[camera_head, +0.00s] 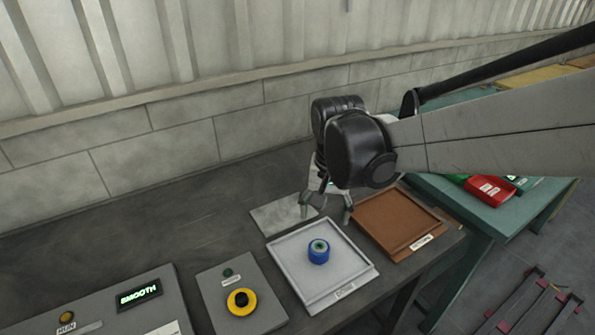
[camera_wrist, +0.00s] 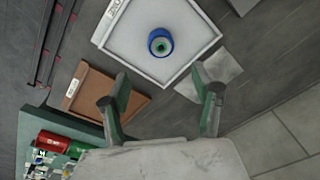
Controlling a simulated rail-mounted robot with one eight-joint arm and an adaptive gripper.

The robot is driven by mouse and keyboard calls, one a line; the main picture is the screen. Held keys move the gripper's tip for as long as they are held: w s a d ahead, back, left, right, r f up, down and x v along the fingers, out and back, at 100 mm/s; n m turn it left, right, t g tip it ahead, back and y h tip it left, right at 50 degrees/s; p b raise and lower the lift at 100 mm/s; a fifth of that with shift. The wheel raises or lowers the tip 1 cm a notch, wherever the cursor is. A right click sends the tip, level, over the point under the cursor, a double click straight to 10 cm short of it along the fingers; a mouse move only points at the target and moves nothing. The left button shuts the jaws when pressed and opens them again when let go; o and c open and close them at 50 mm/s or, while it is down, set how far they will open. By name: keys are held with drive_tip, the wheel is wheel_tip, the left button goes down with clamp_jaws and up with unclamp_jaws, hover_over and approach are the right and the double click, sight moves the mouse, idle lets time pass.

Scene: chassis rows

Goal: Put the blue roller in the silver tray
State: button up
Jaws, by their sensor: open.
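The blue roller (camera_head: 319,251), a short cylinder with a pale and green centre, stands in the silver tray (camera_head: 287,264), near its middle. The roller (camera_wrist: 160,43) and the silver tray (camera_wrist: 152,68) also show in the wrist view, ahead of the fingertips. My gripper (camera_head: 325,205) is open and empty, behind the tray and above the bench. In the wrist view its two fingers (camera_wrist: 164,87) are spread wide, with nothing between them, and apart from the roller.
A brown tray (camera_head: 385,215) lies right of the silver tray. A grey plate (camera_head: 270,217) lies behind it. Left stand a yellow-ringed button box (camera_head: 262,297) and a control panel (camera_head: 105,313). A teal table (camera_head: 490,215) with red items (camera_head: 489,190) is at right. A wall runs behind.

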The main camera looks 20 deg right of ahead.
drive_tip(key=s+r+n+t, duration=0.5)
drive_tip(key=s+t, duration=0.1)
drive_tip(key=s, duration=0.4)
drive_tip(key=shift+r, duration=0.35)
idle(1.1)
